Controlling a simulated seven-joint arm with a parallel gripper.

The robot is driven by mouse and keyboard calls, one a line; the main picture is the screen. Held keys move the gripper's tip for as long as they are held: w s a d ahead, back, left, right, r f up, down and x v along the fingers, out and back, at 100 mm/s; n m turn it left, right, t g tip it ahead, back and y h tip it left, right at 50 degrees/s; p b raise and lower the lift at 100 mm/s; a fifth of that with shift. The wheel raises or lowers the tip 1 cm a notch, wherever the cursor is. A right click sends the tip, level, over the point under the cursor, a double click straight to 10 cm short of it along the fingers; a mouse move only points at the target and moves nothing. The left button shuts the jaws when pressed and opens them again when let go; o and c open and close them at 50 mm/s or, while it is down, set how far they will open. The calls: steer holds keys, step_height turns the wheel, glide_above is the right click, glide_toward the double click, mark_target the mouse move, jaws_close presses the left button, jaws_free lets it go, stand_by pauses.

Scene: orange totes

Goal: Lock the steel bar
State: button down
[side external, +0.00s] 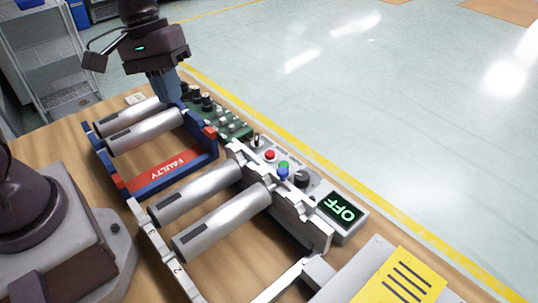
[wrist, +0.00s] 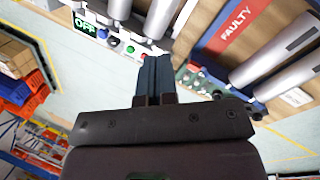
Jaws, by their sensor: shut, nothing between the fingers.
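Two steel bars (side external: 209,192) (side external: 222,222) lie in a grey notched rack (side external: 315,232). Beside it is a control panel (side external: 262,150) with red, green and blue buttons, a dark knob (side external: 303,179) and a display reading OFF (side external: 342,207). The display also shows in the wrist view (wrist: 85,26). Two more steel bars (side external: 143,133) (side external: 128,118) lie in a blue and red rack marked FAULTY (side external: 160,172). My gripper (side external: 172,98) is shut and empty, near the far end of the FAULTY rack. Its closed fingers show in the wrist view (wrist: 154,60). I cannot tell which bar the task means.
A green circuit board (side external: 225,122) with dark parts lies beside the FAULTY rack. A box with a yellow label (side external: 400,280) stands at the lower right. Metal shelving (side external: 45,50) stands at the upper left. Open floor lies beyond the wooden table edge.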

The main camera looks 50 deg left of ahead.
steer(key=w+d+f+n+h, duration=0.1)
steer(key=w+f+n+h, duration=0.3)
steer(key=w+n, duration=0.6)
steer(key=f+n, duration=0.2)
steer(key=n, duration=0.1)
steer(key=shift+d+t+h, duration=0.2)
steer(key=shift+t+h, duration=0.1)
steer(key=shift+t, duration=0.1)
glide_toward(279, 177)
step_height(279, 177, down, 3)
steer(key=shift+a+r, duration=0.15)
steer(key=shift+r, duration=0.1)
steer(key=d, duration=0.1)
steer(key=d+f, duration=0.1)
steer(key=d, duration=0.1)
steer(key=shift+w+d, duration=0.15)
steer(key=shift+w, duration=0.05)
steer(key=shift+w+d+f, duration=0.1)
steer(key=shift+d, duration=0.35)
